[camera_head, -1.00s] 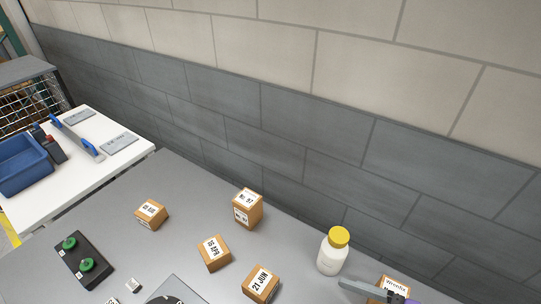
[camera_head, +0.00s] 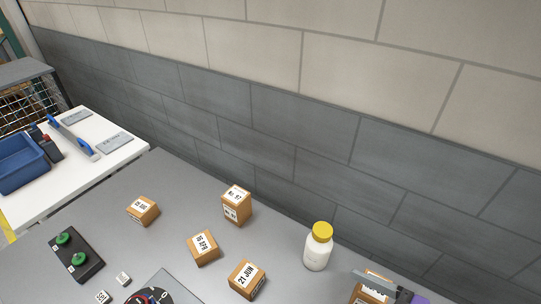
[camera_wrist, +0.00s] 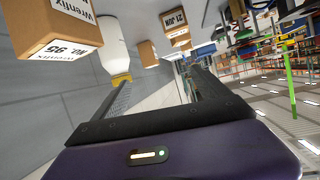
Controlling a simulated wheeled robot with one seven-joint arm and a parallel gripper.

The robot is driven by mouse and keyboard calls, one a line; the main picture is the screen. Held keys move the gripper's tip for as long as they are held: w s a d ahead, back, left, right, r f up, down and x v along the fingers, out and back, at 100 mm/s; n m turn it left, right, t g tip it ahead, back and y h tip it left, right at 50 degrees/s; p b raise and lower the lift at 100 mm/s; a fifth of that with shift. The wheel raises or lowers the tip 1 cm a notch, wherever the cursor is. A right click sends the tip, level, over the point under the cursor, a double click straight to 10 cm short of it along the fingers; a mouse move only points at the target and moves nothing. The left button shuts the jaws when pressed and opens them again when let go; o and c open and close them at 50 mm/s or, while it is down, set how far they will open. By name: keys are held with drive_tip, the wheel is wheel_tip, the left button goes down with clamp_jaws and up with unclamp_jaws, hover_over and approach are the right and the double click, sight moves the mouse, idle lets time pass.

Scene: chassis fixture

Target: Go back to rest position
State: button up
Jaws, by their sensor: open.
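My gripper (camera_wrist: 160,85) is open in the wrist view, its two dark fingers apart with nothing between them. In the head view its end (camera_head: 385,283) shows at the bottom right corner, partly cut off by the frame. It overlaps a cardboard box (camera_head: 370,296) there; I cannot tell whether they touch. In the wrist view a labelled box (camera_wrist: 62,30) hangs at the upper left in an upside-down picture. A white bottle with a yellow cap (camera_head: 317,250) stands left of the gripper.
Several small labelled boxes, one at the front (camera_head: 247,280), stand on the grey table (camera_head: 115,205). A black block with green knobs (camera_head: 75,258) is at the left. A white side table (camera_head: 60,195) holds a blue bin (camera_head: 22,168). A block wall (camera_head: 270,130) runs behind.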

drive_tip(key=w+d+m+t+h, duration=0.1)
drive_tip(key=d, duration=0.1)
drive_tip(key=w+d+m+t+h, duration=0.1)
drive_tip(key=d+m+h, duration=0.1)
drive_tip(key=w+d+m+t+h, duration=0.1)
drive_tip(key=m, duration=0.1)
drive_tip(key=shift+w+d+f+h, duration=0.2)
drive_tip(key=shift+d+h, duration=0.1)
drive_tip(key=shift+d, duration=0.1)
drive_tip(key=d+m+h, duration=0.1)
drive_tip(key=s+d+m+t+h, duration=0.1)
drive_tip(key=d+f+m+h, duration=0.1)
drive_tip(key=shift+s+d+t, duration=0.15)
drive_tip(key=shift+s+t, duration=0.15)
drive_tip(key=shift+s, duration=0.05)
drive_tip(key=s+a+r+h+b, duration=0.1)
drive_tip(key=s+a, duration=0.1)
drive_tip(key=s, duration=0.9)
drive_tip(key=s+a+r+t+h+b, duration=0.1)
drive_tip(key=s+a, duration=0.1)
drive_tip(key=s, duration=1)
drive_tip(key=shift+a+m+h+b, duration=0.2)
drive_tip(key=shift+m+h+b, duration=0.1)
